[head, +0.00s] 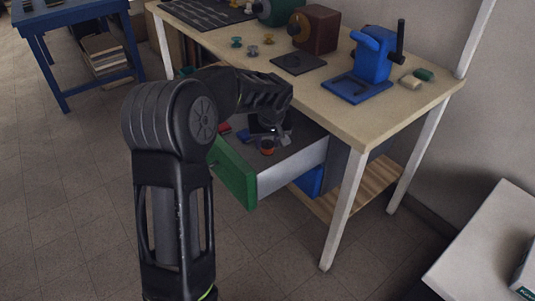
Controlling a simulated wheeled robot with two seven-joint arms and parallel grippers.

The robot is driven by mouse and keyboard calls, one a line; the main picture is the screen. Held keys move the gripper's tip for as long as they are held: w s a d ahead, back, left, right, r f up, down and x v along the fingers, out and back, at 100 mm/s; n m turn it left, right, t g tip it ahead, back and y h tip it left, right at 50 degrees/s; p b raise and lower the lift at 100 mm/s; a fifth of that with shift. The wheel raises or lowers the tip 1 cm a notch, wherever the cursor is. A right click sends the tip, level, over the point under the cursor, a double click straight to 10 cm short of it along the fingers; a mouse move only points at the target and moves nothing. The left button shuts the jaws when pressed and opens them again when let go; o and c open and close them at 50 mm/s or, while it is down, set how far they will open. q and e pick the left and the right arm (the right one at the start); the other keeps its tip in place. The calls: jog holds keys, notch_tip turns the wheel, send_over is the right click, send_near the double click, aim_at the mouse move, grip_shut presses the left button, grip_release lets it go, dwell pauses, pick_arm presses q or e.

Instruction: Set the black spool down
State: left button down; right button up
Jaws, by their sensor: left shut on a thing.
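My left gripper (273,129) reaches down from my black forearm over the open drawer (237,176) under the workbench. It is shut on a small dark thing, which I take to be the black spool (258,124); the fingers and arm partly hide it. I cannot tell whether the spool touches the drawer floor. In the drawer, a round orange-and-dark piece (267,147) lies just below the gripper, with a blue piece (243,135) to its left. My right gripper is not in view.
A white table (490,245) stands at lower right, a blue table (60,17) at upper left. Floor at left is clear.

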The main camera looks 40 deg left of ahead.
aim_at(268, 153)
pick_arm(q)
jog(key=shift+f+b, duration=0.45)
jog(key=shift+f, duration=2.05)
jog(key=shift+f, duration=0.2)
jog(key=c, duration=0.9)
grip_release()
jog(key=shift+r, duration=0.2)
jog(key=shift+r, duration=0.2)
jog(key=p+v, duration=0.1)
jog(key=v, duration=1)
jog(key=shift+s+d+r+p, duration=0.15)
jog(key=shift+r+p, duration=0.15)
jog(key=shift+p, duration=0.05)
